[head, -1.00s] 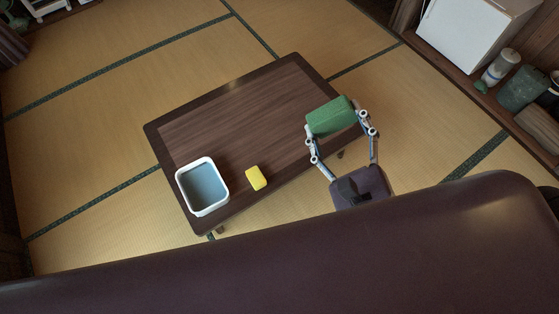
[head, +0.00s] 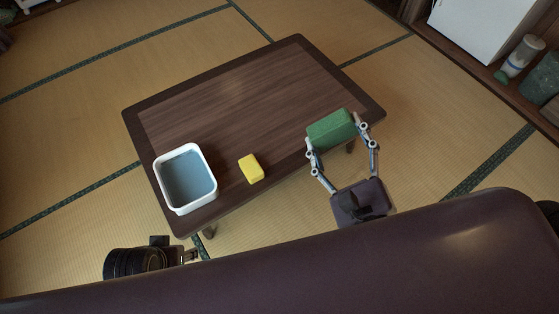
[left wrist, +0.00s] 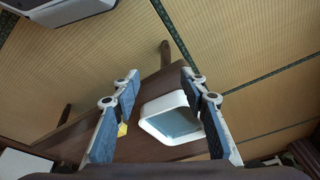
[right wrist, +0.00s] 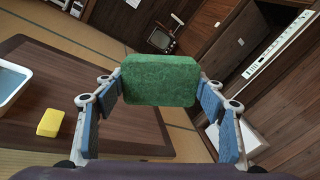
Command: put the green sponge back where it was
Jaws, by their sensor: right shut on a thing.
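The green sponge (head: 331,130) is a block held between the fingers of my right gripper (head: 338,142), at the right end of the low dark table (head: 262,92). In the right wrist view the sponge (right wrist: 160,80) fills the space between the fingertips. Whether it touches the table cannot be told. A small yellow sponge (head: 251,169) lies on the table, left of the right gripper. My left gripper shows partly at the lower left in the head view; in the left wrist view its fingers (left wrist: 160,88) are apart with nothing between the pads.
A white basin (head: 186,208) with a grey-blue inside stands at the table's left front corner. The middle and back of the table are bare. A shelf with bottles (head: 522,57) and a white cabinet (head: 475,25) stand at the far right.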

